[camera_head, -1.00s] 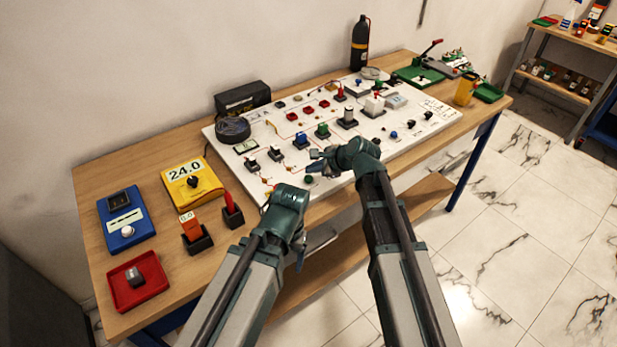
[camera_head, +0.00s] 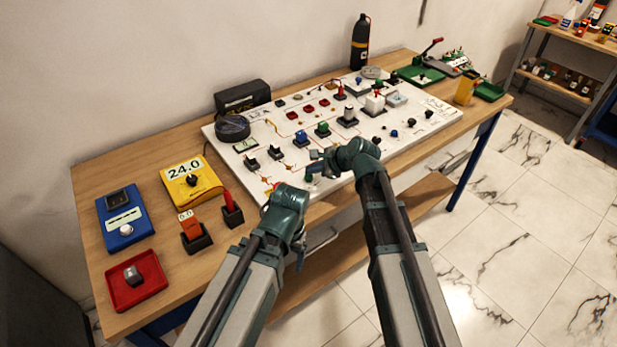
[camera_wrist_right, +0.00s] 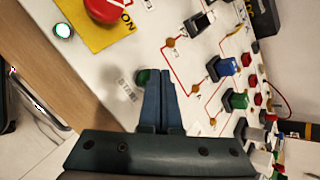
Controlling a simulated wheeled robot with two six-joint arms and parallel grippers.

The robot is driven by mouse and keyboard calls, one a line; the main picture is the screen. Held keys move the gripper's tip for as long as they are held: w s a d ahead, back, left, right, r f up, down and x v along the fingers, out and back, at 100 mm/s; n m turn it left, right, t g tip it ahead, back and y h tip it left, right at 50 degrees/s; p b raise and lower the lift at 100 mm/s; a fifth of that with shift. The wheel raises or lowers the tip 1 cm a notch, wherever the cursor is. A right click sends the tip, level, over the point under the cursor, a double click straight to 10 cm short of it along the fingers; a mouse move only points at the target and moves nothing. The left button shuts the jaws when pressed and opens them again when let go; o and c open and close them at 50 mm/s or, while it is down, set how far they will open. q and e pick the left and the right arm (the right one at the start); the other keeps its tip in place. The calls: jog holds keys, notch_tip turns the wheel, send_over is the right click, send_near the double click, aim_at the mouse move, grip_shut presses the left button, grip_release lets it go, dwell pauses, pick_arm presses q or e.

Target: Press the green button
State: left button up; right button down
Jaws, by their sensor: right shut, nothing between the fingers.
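The green button (camera_wrist_right: 142,77) is a small round cap on the white board, beside a label that seems to read START. In the head view the green button (camera_head: 309,177) sits near the board's front edge. My right gripper (camera_wrist_right: 160,72) is shut and empty. Its fingertips are right beside the button and partly cover it; I cannot tell whether they touch it. The right gripper (camera_head: 314,167) also shows in the head view, low over the board. My left gripper (camera_head: 299,262) hangs at the table's front edge, mostly hidden by its wrist.
A green block (camera_head: 322,129) and a blue block (camera_head: 301,137) stand on the white board (camera_head: 221,145). A yellow meter (camera_head: 192,184) reads 24.0.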

aim_at(312, 179)
jog(key=shift+f+b, duration=0.5)
dwell(0.8)
jog(key=shift+r, duration=0.1)
jog(key=shift+r+p, duration=0.9)
jog(key=shift+p, duration=0.1)
notch_tip(312, 179, up, 5)
jog(key=p, duration=0.5)
dwell(0.6)
